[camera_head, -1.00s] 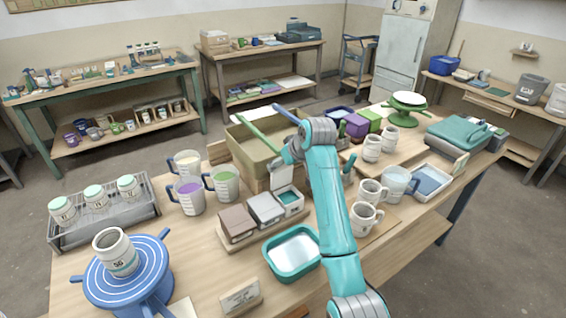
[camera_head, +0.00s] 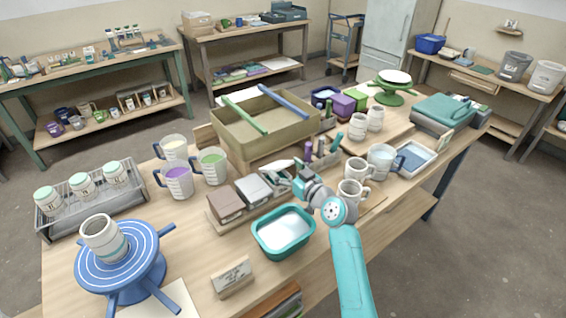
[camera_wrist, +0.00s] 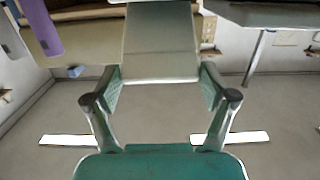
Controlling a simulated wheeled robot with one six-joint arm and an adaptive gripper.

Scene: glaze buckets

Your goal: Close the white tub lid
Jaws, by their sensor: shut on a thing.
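The white tub lid (camera_head: 284,163) is a pale panel raised at a slant over the right end of the row of small tubs. In the wrist view the pale grey-white panel (camera_wrist: 160,50) lies between my two fingers. My gripper (camera_head: 299,176) is at the lid's right side, and its fingers (camera_wrist: 160,82) are shut on the panel's edges. The tub's opening under the lid is mostly hidden by the lid and my gripper.
A brown-lidded tub (camera_head: 226,203) and a grey-lidded tub (camera_head: 253,189) stand to the left in the row. A teal basin (camera_head: 284,232) is in front. A large tan bin (camera_head: 262,127) stands behind. Mugs (camera_head: 352,193) are close on the right, and a holder with upright tools is just behind my gripper.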

